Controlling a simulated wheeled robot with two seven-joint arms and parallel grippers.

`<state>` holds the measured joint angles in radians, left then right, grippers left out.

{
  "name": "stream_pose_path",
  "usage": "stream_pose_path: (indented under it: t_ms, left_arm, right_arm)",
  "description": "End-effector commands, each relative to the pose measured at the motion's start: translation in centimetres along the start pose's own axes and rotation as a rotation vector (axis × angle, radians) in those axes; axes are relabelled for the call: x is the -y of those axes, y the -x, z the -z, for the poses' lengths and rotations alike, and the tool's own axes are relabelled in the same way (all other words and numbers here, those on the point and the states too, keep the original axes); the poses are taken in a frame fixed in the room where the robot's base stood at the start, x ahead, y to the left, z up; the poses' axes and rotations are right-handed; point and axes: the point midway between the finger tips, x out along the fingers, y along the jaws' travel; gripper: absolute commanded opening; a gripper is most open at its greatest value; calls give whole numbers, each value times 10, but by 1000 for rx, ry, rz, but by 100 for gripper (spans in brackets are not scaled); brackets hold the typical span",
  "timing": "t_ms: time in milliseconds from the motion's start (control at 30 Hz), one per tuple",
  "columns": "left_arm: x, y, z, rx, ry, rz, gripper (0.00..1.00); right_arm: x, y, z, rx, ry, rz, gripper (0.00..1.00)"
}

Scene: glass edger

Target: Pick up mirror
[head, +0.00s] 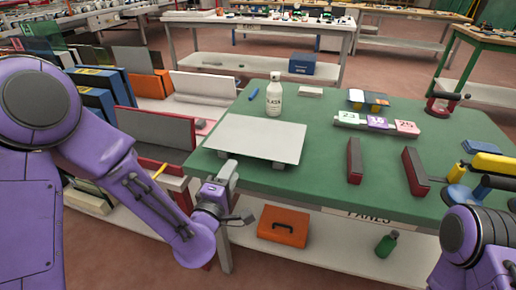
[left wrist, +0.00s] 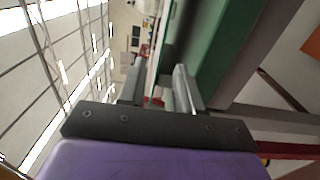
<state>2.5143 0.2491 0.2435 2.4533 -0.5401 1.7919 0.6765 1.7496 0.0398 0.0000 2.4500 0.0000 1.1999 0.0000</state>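A white bottle (head: 274,95) stands behind the panel. Two dark red-sided blocks (head: 354,161) (head: 416,172) and numbered cards (head: 377,122) are to its right. A yellow-handled tool (head: 492,164) lies at the right. An orange case (head: 284,227) sits on the lower shelf. Racks with panels (head: 155,133) stand left.

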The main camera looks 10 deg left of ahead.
Motion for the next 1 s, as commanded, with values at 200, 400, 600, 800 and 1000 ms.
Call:
stream_pose_path:
  t_ms: [200, 400, 600, 800, 1000]
  left_arm:
    - [-2, -34, 0, -1, -4, 5, 34]
    - [0, -67, -2, -2, -7, 7, 34]
    - [3, -88, -2, -2, -7, 8, 34]
    - [3, -88, -2, -2, -7, 8, 28]
    - [3, -88, -2, -2, -8, 8, 0]
  right_arm:
    - [-1, 8, 4, -1, 0, 0, 100]
    - [-1, 16, 7, 0, -1, 0, 100]
    - [-2, 17, 7, 0, 0, 0, 100]
    - [-1, 16, 7, 0, 0, 0, 100]
    - [-1, 16, 7, 0, 0, 0, 100]
